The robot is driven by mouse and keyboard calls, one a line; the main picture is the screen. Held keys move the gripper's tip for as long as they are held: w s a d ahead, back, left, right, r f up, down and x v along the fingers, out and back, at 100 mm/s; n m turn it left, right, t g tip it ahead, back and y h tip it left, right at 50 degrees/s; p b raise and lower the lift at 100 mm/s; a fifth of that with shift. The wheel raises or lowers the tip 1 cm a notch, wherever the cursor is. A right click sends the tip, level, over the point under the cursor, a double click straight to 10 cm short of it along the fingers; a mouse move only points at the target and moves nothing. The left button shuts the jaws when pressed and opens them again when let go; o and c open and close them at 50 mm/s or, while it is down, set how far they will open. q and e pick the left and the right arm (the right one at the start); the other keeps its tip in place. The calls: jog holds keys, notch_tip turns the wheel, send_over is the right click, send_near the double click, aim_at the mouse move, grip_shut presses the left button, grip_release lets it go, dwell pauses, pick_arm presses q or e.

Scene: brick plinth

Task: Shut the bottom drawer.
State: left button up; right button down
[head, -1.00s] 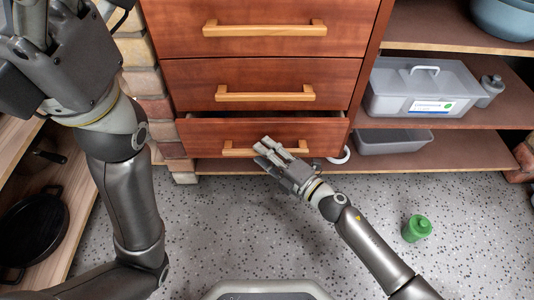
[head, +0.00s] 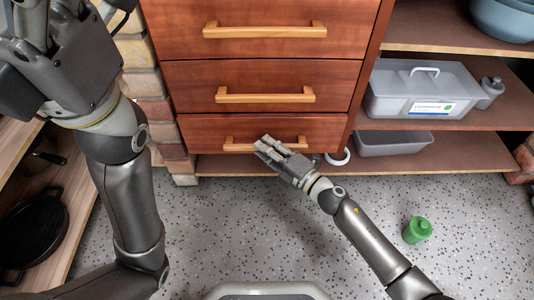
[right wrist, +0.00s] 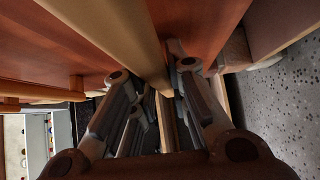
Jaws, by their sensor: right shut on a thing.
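The bottom drawer (head: 215,128) is the lowest of the red-brown drawers in the head view. Its front sits flush under the drawer above, with no open gap showing.
Shelves on the right hold a lidded grey box (head: 420,90) and a grey tub (head: 392,142). A white ring-shaped thing (head: 338,157) is beside the drawer's lower right. A green bottle (head: 417,230) stands on the speckled floor. A black pan (head: 30,230) is at left.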

jog(key=shift+w+d+r, duration=0.1)
jog(key=shift+w+d, duration=0.05)
jog(key=shift+w, duration=0.95)
jog(key=c, duration=1.4)
grip_release()
jog(key=v, duration=1.1)
jog(key=shift+s+d, duration=0.15)
jog(key=shift+s, duration=0.2)
